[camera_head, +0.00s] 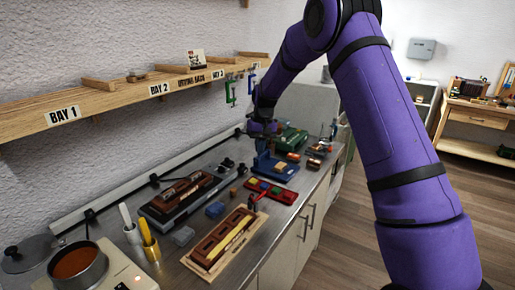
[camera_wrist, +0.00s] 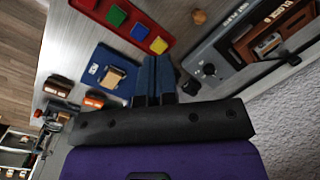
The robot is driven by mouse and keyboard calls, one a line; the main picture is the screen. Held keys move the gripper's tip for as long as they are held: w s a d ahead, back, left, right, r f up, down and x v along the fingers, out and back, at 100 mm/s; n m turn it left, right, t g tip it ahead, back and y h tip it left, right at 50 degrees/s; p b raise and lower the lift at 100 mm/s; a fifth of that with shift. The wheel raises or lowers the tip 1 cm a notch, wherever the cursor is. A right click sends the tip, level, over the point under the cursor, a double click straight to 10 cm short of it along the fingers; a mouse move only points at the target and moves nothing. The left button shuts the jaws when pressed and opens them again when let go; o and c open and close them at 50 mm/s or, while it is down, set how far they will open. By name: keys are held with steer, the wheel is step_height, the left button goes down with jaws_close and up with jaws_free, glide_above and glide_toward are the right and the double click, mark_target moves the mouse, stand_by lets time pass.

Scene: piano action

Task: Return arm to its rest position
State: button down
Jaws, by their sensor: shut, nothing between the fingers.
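My purple arm reaches from the right of the head view across to the far part of the workbench (camera_head: 228,245). My gripper (camera_head: 262,128) is at its end, above the bench near a blue fixture (camera_head: 284,171). In the wrist view my gripper's two dark fingers (camera_wrist: 158,62) are together with nothing visible between them. The blue fixture (camera_wrist: 96,66), with a tan block on it, lies beside the fingers there. The fingers' exact height above the bench is hard to tell.
A red tray (camera_head: 286,198) of coloured blocks, a wooden board (camera_head: 197,262), a dark case (camera_head: 158,212) and a pot (camera_head: 78,262) stand on the bench. A wooden shelf (camera_head: 120,98) runs along the wall. Open floor (camera_head: 345,240) lies to the right.

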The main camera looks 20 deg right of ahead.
steer(key=s+r+t+h, duration=0.1)
steer(key=s+r+t, duration=0.2)
steer(key=s+r, duration=1.75)
steer(key=s+r+t, duration=0.1)
steer(key=s+t, duration=0.2)
steer(key=s, duration=2.1)
steer(key=shift+a+r+n+h, duration=0.15)
steer(key=shift+r+n+h, duration=0.15)
steer(key=shift+n, duration=0.1)
